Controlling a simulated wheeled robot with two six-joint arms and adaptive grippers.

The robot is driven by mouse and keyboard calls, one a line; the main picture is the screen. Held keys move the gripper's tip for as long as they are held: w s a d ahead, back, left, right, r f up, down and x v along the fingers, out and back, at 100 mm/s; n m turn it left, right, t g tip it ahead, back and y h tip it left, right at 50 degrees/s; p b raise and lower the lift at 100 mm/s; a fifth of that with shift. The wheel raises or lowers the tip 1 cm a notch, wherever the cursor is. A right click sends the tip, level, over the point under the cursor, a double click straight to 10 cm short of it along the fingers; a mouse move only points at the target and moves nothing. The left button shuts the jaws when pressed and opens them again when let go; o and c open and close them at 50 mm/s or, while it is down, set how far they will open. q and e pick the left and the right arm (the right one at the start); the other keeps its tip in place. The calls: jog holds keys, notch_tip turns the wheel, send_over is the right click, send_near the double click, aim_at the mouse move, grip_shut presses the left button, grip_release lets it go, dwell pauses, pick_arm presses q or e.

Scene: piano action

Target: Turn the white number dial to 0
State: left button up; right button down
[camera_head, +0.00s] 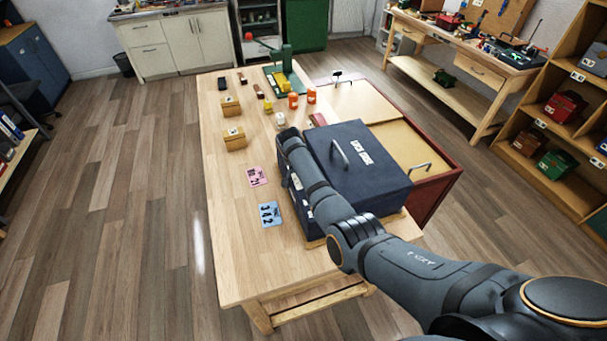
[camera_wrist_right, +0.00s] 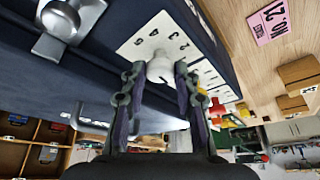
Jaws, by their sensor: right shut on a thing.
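The white number dial (camera_wrist_right: 158,66) sits on a white plate (camera_wrist_right: 140,42) with black numbers, on the side of a dark blue box (camera_head: 362,170). Numbers such as 2, 3 and 4 show around the dial; its exact setting cannot be read. My right gripper (camera_wrist_right: 158,74) is shut on the dial, one finger on each side of it. In the head view my right arm reaches along the near-left side of the box and hides the dial. My left gripper is not in view.
A metal latch or knob (camera_wrist_right: 60,22) is on the same box face. A pink card (camera_head: 257,176) and a blue card (camera_head: 270,214) lie on the wooden table (camera_head: 232,235) left of the box. Small wooden blocks (camera_head: 234,139) and orange jars (camera_head: 293,100) stand farther back.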

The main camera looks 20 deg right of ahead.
jog(key=shift+r+m, duration=0.1)
jog(key=shift+m, duration=0.2)
jog(key=c, duration=1)
grip_release()
jog(key=v, duration=1.2)
jog(key=shift+w+a, duration=0.1)
jog(key=shift+a, duration=0.1)
